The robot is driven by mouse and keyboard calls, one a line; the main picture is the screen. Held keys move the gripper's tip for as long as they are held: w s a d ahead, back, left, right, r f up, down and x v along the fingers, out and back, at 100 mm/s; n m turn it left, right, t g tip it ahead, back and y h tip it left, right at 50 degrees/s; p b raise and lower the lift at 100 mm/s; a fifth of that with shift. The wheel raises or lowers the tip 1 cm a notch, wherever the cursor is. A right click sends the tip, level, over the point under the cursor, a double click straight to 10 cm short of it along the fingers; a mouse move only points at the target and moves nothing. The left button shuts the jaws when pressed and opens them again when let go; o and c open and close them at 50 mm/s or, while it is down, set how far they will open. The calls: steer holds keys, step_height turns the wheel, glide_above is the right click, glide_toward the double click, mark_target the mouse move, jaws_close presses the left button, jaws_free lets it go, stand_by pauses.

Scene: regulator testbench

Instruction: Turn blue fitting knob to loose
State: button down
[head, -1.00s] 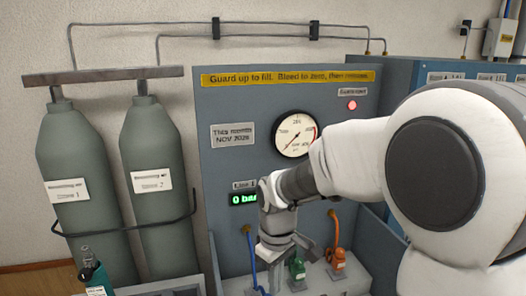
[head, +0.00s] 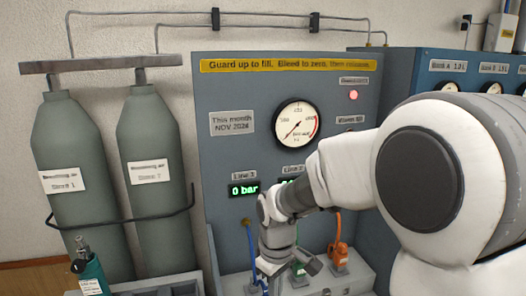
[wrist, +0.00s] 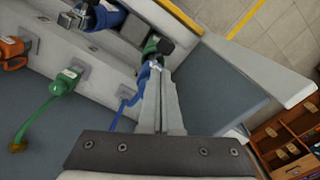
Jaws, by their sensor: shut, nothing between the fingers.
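The blue fitting (wrist: 156,62) shows only in part in the wrist view, right at my fingertips, with its blue hose (wrist: 126,106) running down to the left. My gripper (wrist: 160,72) is shut, with its fingers together and nothing between them. The tips overlap the fitting in the picture; I cannot tell whether they touch it. In the head view my gripper (head: 280,272) is low in front of the panel, beside the blue hose (head: 251,250). The blue fitting is hidden there, and its knob's setting cannot be read.
Close by are a green fitting (wrist: 62,84) and an orange fitting (head: 339,257). The line 1 display (head: 244,189) reads 0 bar. A dark blue object (wrist: 105,16) and a green-and-black one (wrist: 152,44) lie near the fingertips. Grey cylinders (head: 150,180) stand left.

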steer(key=shift+w+a, duration=0.25)
steer(key=shift+w, duration=0.3)
stand_by(0.6)
steer(key=shift+w+d+p, duration=0.25)
steer(key=shift+d+p, duration=0.1)
steer(key=shift+p, duration=0.05)
stand_by(0.4)
steer(key=shift+w+d, duration=0.15)
steer(key=shift+w, duration=0.15)
steer(key=shift+d, duration=0.1)
stand_by(0.3)
step_height(320, 180, up, 6)
steer(key=p, duration=0.5)
steer(key=shift+s+d, duration=0.15)
steer(key=shift+d, duration=0.15)
